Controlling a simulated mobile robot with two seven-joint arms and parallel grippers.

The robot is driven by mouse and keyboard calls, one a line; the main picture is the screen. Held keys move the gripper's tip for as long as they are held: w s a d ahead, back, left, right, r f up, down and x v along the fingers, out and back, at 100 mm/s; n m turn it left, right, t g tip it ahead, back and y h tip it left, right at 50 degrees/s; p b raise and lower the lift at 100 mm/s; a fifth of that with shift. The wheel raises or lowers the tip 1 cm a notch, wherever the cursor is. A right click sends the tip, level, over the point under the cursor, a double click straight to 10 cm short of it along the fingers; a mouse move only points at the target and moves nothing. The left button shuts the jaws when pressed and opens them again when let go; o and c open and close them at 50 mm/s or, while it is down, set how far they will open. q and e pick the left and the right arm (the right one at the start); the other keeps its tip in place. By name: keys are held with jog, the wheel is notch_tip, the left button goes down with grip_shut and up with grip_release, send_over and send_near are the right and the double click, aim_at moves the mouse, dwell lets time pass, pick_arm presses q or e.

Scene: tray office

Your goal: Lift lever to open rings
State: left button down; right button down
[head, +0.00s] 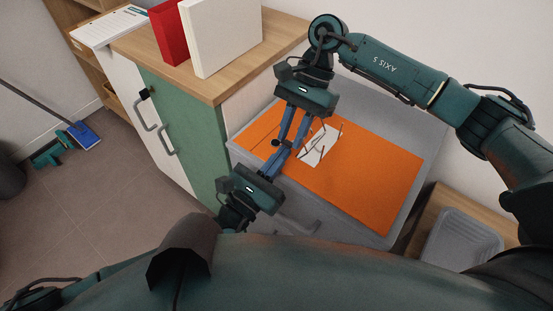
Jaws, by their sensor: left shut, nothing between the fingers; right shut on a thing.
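An orange binder (352,185) lies open and flat on the grey top of a low unit. A small white piece (312,158) with thin dark rings around it sits at its upper middle; whether the rings are open or shut is too small to tell. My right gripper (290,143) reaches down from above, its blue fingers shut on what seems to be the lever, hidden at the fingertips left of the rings. My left gripper (284,152) comes from below left, shut and empty, its fingertips close beside the right ones. Whether the two touch cannot be told.
A wooden-topped cabinet (240,68) with a green door stands at the left, carrying a red box file (170,32) and a white one (222,35). A grey tray (460,244) is at the lower right. The binder's right part is clear.

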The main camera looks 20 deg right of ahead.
pick_arm(q)
jog(key=shift+w+d+r, duration=0.1)
jog(key=shift+d+r, duration=0.05)
jog(key=shift+r, duration=0.3)
jog(key=shift+w+d+r, duration=0.1)
jog(key=shift+d+r, duration=0.05)
jog(key=shift+r, duration=0.3)
pick_arm(e)
jog(key=c, duration=1.6)
grip_release()
jog(key=shift+s+a+f, duration=0.1)
pick_arm(q)
jog(key=shift+f, duration=0.1)
pick_arm(e)
jog(key=o, duration=0.4)
pick_arm(q)
jog(key=shift+f, duration=0.1)
